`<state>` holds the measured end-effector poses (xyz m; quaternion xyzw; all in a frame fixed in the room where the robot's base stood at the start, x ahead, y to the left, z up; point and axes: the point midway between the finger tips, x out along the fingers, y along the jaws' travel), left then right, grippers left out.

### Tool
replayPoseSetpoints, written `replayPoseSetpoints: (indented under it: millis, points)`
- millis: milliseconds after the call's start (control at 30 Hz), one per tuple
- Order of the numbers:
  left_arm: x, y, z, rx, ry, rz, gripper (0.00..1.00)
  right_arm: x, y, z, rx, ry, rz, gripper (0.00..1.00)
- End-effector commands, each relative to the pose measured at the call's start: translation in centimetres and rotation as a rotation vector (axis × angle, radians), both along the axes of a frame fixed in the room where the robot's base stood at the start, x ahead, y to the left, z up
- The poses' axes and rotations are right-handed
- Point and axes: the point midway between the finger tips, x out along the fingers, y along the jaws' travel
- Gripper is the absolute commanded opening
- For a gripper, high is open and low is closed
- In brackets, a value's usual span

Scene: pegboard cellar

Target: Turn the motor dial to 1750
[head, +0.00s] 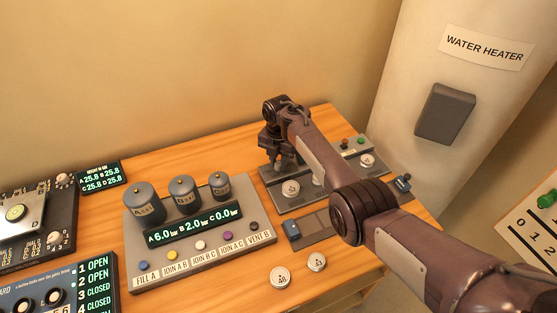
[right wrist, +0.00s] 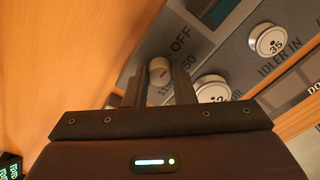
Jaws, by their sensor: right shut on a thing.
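The motor dial (right wrist: 159,71) is a small pale round knob with a red mark, seen in the right wrist view between my fingers. "OFF" is printed above it and a number ending in "50" lies beside it, partly hidden by a finger. My right gripper (right wrist: 160,85) is shut on the dial. In the head view my right gripper (head: 279,163) is over the back left of the grey motor panel (head: 268,203), and it hides the dial there. The exact setting of the red mark is hard to tell. My left gripper is not in view.
A white knob marked 35 (right wrist: 267,41) sits by "IDLER IN" on the panel. Two loose white discs (head: 280,278) lie at the table's front. A panel with three grey cylinders (head: 183,194) stands to the left. A water heater (head: 420,90) stands behind on the right.

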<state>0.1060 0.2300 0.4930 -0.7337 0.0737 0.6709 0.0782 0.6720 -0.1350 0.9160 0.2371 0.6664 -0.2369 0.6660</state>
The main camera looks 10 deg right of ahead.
Motion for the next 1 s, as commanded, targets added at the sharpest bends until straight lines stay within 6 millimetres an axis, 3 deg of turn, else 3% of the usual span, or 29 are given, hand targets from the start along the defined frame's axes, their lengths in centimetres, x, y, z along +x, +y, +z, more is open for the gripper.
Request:
replayPoseSetpoints:
  millis: [1000]
  points:
    - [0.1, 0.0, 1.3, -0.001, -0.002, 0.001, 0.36, 0.0, 0.0, 0.1, -0.001, 0.0, -0.921, 0.0]
